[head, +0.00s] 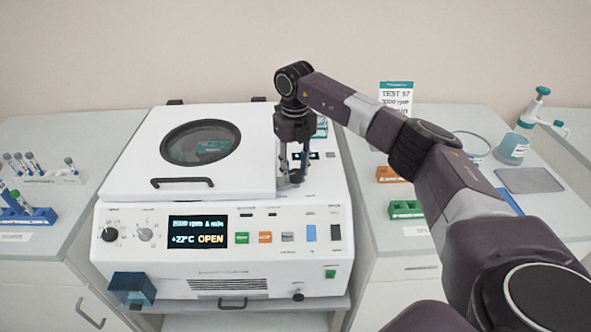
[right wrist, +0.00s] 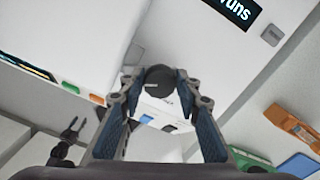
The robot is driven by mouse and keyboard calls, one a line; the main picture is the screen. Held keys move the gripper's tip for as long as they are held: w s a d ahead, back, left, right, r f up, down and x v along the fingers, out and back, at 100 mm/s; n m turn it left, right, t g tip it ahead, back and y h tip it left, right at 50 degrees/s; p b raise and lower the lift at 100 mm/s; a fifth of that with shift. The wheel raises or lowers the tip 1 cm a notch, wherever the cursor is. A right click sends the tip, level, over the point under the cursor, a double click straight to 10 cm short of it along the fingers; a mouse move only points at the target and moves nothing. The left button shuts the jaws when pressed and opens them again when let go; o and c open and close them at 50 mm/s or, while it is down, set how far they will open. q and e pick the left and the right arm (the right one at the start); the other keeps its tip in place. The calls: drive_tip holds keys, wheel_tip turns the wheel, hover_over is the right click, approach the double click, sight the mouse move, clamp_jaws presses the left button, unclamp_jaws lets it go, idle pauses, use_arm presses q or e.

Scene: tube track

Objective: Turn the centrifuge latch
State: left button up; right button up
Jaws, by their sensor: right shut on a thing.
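The white centrifuge (head: 222,284) stands in the middle, between two counters. Its lid (head: 245,140) has a round window and a black front handle and looks lowered; its display (head: 197,232) reads OPEN. My right gripper (head: 291,172) points down at the lid's right edge, shut on the dark latch knob (head: 297,177). In the right wrist view the round black knob (right wrist: 160,78) sits between the fingertips. The fingers partly hide it in the head view, so its turn angle cannot be read. A small dark claw shape (right wrist: 70,138) at the wrist view's lower left may be my left gripper.
Coloured buttons and two dials line the centrifuge front. A dark blue box (head: 133,288) is at its lower left. A blue tube rack (head: 27,216) stands on the left counter; orange (head: 391,174) and green (head: 405,209) blocks stand on the right one.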

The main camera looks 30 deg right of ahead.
sight(294, 173)
drive_tip(key=n, duration=0.6)
drive_tip(key=shift+a+b, duration=0.1)
drive_tip(key=shift+b, duration=0.25)
drive_tip(key=n, duration=0.6)
drive_tip(key=shift+a+n, duration=0.1)
drive_tip(key=shift+n, duration=0.3)
drive_tip(key=shift+r, duration=0.1)
drive_tip(key=o, duration=1.1)
drive_tip(key=shift+s, duration=0.1)
drive_tip(key=shift+r, duration=0.2)
wheel_tip(294, 173, up, 12)
drive_tip(key=shift+f+b, duration=0.25)
drive_tip(key=shift+b, duration=0.05)
